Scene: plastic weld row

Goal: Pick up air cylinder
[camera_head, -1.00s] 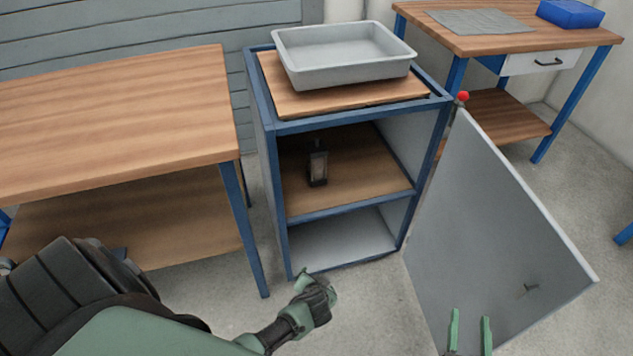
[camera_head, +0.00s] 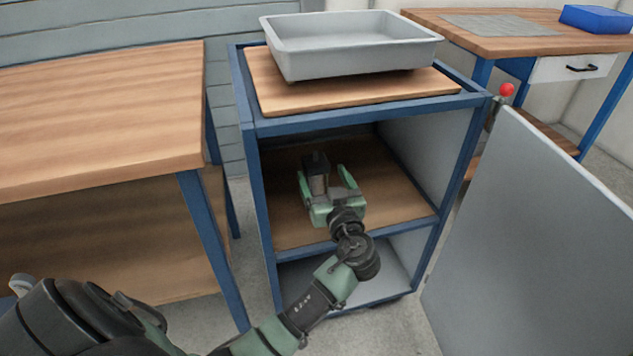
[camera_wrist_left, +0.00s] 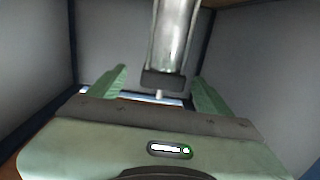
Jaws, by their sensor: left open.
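The air cylinder (camera_head: 317,172) stands upright on the wooden middle shelf of the open cabinet. It has a dark top and a metallic body. My left gripper (camera_head: 327,182) is open inside that compartment, with a green finger on each side of the cylinder. In the left wrist view, the cylinder (camera_wrist_left: 172,45) shows as a clear, shiny tube with a dark end cap, between and beyond the open fingers of the left gripper (camera_wrist_left: 160,88). Whether the fingers touch it cannot be told. The cylinder's lower part is hidden by the gripper in the head view. My right gripper is out of view.
The cabinet has a blue frame (camera_head: 262,200) and a grey tray (camera_head: 350,62) on top. Its grey door (camera_head: 540,230) hangs open at right. A wooden table (camera_head: 95,120) stands close at left. Another workbench (camera_head: 480,38) is behind at right.

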